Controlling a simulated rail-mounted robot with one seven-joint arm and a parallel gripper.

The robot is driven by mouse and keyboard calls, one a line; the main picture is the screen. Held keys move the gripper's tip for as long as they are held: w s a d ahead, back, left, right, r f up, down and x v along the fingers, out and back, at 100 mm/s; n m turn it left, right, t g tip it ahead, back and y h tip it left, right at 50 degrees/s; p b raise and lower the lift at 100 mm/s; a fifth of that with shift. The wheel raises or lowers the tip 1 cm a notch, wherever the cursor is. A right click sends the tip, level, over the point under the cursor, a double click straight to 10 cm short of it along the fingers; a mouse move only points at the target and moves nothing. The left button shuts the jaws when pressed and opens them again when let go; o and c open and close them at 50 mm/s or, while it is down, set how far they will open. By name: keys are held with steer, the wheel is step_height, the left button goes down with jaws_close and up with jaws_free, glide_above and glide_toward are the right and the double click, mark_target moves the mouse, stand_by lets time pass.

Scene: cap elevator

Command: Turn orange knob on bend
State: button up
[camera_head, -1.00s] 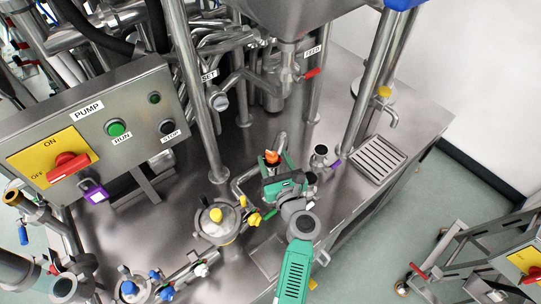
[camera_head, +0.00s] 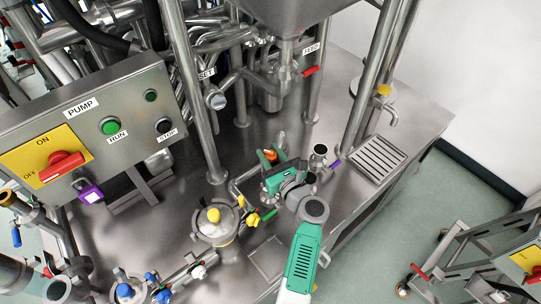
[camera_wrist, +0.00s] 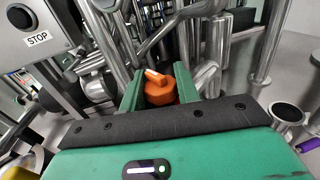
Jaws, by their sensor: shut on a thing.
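The orange knob (camera_head: 271,156) sits on the bent pipe in the middle of the steel bench, partly hidden by my gripper in the head view. In the wrist view the orange knob (camera_wrist: 160,88) lies between the two green fingers, with a pale mark across its top. My gripper (camera_wrist: 159,93) is shut on the knob, one finger on each side. In the head view my gripper (camera_head: 273,158) reaches in from the lower right. The bent pipe (camera_head: 237,185) runs below and left of it.
A steel vessel with a yellow knob (camera_head: 213,215) stands to the left, with a yellow valve handle (camera_head: 253,219) beside it. An upright post (camera_head: 205,130) rises behind. A small open pipe end (camera_head: 320,150) and a drain grate (camera_head: 378,163) are to the right.

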mark_target(275, 159)
steer(key=shift+f+n+g+y+b, duration=0.3)
steer(key=shift+n+g+y+b, duration=0.55)
steer(key=shift+y, duration=0.25)
steer(key=shift+r+n+g+y, duration=0.25)
steer(key=shift+n+g+y, duration=0.1)
steer(key=shift+n+y, duration=0.15)
steer(key=o, duration=1)
steer(key=p+v, duration=0.1)
steer(key=v, duration=0.6)
steer(key=shift+s+d, duration=0.25)
steer(key=shift+s, duration=0.05)
